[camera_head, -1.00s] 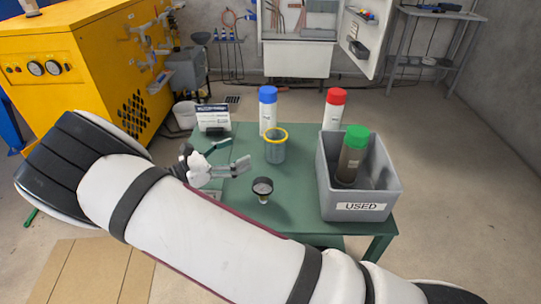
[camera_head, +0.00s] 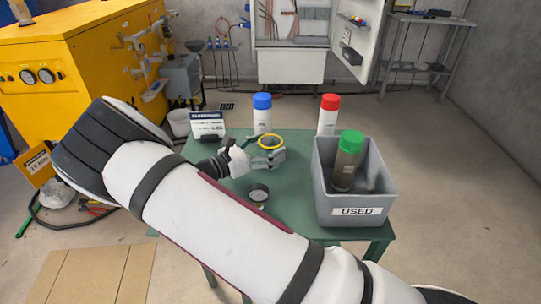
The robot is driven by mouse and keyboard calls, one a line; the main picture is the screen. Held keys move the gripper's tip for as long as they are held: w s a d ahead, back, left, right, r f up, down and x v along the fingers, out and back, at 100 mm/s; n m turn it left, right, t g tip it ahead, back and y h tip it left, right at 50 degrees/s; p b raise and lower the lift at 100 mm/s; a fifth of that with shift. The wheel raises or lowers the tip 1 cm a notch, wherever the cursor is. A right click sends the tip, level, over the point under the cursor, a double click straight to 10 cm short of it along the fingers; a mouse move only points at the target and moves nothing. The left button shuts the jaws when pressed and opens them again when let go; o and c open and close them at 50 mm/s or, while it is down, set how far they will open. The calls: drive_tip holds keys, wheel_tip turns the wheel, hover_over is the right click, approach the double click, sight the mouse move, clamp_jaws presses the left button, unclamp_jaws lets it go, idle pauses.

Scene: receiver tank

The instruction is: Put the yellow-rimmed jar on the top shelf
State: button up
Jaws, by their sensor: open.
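The yellow-rimmed jar (camera_head: 271,142) stands upright on the green table (camera_head: 300,205), left of the grey bin. My gripper (camera_head: 270,159) is open, with its fingers at the jar's body, below the yellow rim. The fingers hide much of the jar's lower part, and I cannot tell whether they touch it. A grey rack (camera_head: 424,18) with an upper and a lower shelf stands at the back right.
A grey bin (camera_head: 350,211) labelled USED holds a green-capped bottle (camera_head: 347,164). A blue-capped bottle (camera_head: 262,114) and red-capped bottle (camera_head: 328,114) stand behind the jar. A small gauge (camera_head: 258,195) stands in front. A box (camera_head: 207,124) is at the table's back left.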

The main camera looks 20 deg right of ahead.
drive_tip(key=shift+x, duration=0.75)
drive_tip(key=c, duration=1.4)
drive_tip(key=shift+o, duration=0.2)
